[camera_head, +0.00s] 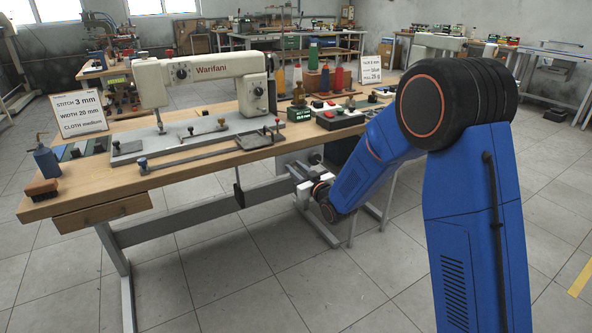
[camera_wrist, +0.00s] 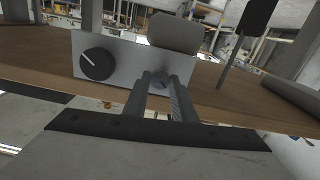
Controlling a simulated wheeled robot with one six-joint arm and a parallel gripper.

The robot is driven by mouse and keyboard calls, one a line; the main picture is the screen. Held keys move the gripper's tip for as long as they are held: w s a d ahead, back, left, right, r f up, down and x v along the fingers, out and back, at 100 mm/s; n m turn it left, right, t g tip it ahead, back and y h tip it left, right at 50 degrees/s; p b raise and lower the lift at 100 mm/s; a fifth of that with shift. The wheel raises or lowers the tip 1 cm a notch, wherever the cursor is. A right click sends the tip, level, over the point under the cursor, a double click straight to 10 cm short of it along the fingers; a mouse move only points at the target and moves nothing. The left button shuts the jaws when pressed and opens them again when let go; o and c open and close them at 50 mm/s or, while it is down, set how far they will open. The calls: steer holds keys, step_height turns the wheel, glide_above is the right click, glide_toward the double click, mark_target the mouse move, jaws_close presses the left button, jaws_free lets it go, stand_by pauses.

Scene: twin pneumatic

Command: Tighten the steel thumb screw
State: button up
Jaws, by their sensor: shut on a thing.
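A small round grey screw head (camera_wrist: 159,82), which looks like the steel thumb screw, is on a light grey panel (camera_wrist: 120,58) in the wrist view. My gripper (camera_wrist: 160,80) has its two fingertips shut on the screw, one on each side, so only part of the head shows. In the head view the same panel (camera_head: 288,160) hangs below the front edge of the workbench, and my gripper (camera_head: 300,180) reaches it from below right. The screw itself is hidden there.
A black knob (camera_wrist: 97,64) with a white mark sits left of the screw on the panel. A dark hanging lever (camera_head: 238,194) is left of the panel. The wooden workbench (camera_head: 215,165) carries a white sewing machine (camera_head: 205,70). Floor in front is clear.

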steer(key=m, duration=0.5)
steer(key=shift+m, duration=2.4)
steer(key=shift+d, duration=0.1)
steer(key=o, duration=1)
steer(key=shift+o, duration=0.2)
steer(key=v, duration=1.7)
steer(key=shift+s+d, duration=0.1)
steer(key=shift+d, duration=0.1)
